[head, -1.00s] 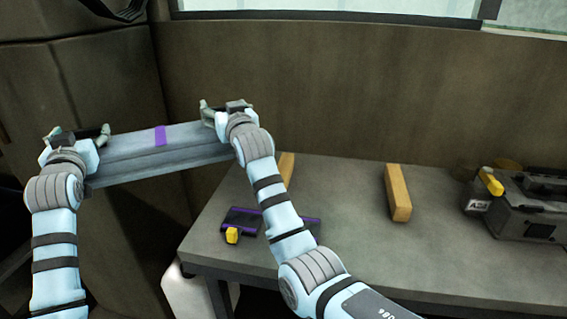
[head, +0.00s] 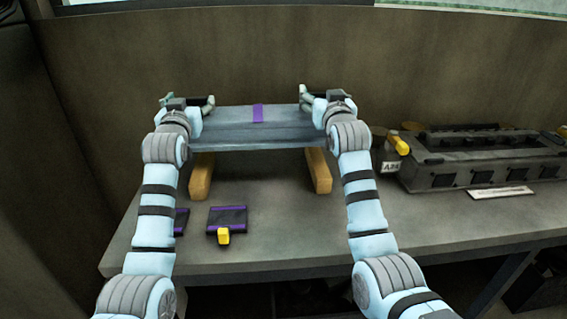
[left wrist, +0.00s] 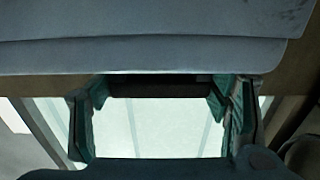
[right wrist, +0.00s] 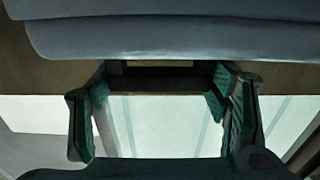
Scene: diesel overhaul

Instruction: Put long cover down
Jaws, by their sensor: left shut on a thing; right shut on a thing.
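The long cover (head: 255,128) is a grey, long panel with a purple stripe, held level above the bench. It spans over two wooden blocks, the left block (head: 202,177) and the right block (head: 318,170); I cannot tell whether it touches them. My left gripper (head: 190,103) is shut on the cover's left end. My right gripper (head: 324,98) is shut on its right end. In the left wrist view the cover (left wrist: 150,40) runs across the top, and likewise in the right wrist view (right wrist: 170,35). The exact contact at the fingers is hidden.
The bench (head: 290,225) is clear at the front middle. A dark purple-edged part with a yellow piece (head: 227,219) lies on it, with a similar part (head: 181,222) partly behind my left arm. A dark engine block (head: 480,160) stands at the right. A wall is behind.

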